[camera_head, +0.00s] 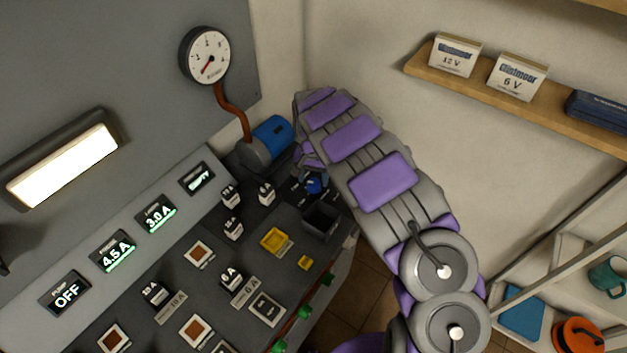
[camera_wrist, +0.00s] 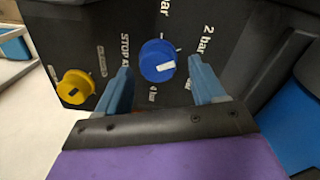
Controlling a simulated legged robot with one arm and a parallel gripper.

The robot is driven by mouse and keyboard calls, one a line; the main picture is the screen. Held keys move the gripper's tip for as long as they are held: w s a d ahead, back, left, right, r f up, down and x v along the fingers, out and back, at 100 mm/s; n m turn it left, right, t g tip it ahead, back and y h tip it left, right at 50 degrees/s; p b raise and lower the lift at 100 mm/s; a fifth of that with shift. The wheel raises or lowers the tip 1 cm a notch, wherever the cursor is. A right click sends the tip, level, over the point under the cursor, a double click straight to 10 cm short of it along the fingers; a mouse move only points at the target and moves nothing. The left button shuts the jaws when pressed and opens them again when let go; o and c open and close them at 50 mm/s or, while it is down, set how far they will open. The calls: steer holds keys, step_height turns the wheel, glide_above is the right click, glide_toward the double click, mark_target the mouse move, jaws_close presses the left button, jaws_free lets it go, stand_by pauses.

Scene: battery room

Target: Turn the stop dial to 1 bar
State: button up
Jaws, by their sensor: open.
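The stop dial (camera_wrist: 152,52) is a round blue knob with a white mark lying off-centre toward its lower right. "STOP AT" is printed to its left, "2 bar" to its right and "4 bar" below; a label above it shows only "bar". I cannot tell which label the mark meets. My gripper (camera_wrist: 160,76) is open, with one blue-grey finger on each side of the dial; contact is not clear. In the head view the blue dial (camera_head: 316,184) shows beside my arm, which hides most of my gripper.
A yellow knob (camera_wrist: 75,88) sits left of my gripper. A pressure gauge (camera_head: 207,56) hangs on the panel, above a blue cylinder (camera_head: 271,138). A dark open box (camera_head: 321,222) is near the dial. Displays read "OFF" (camera_head: 67,294), "4.5 A" and "3.0 A". A wall shelf (camera_head: 480,92) is at right.

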steer(key=shift+f, duration=0.6)
steer(key=shift+c, duration=0.5)
steer(key=c, duration=1)
steer(key=shift+o, duration=0.2)
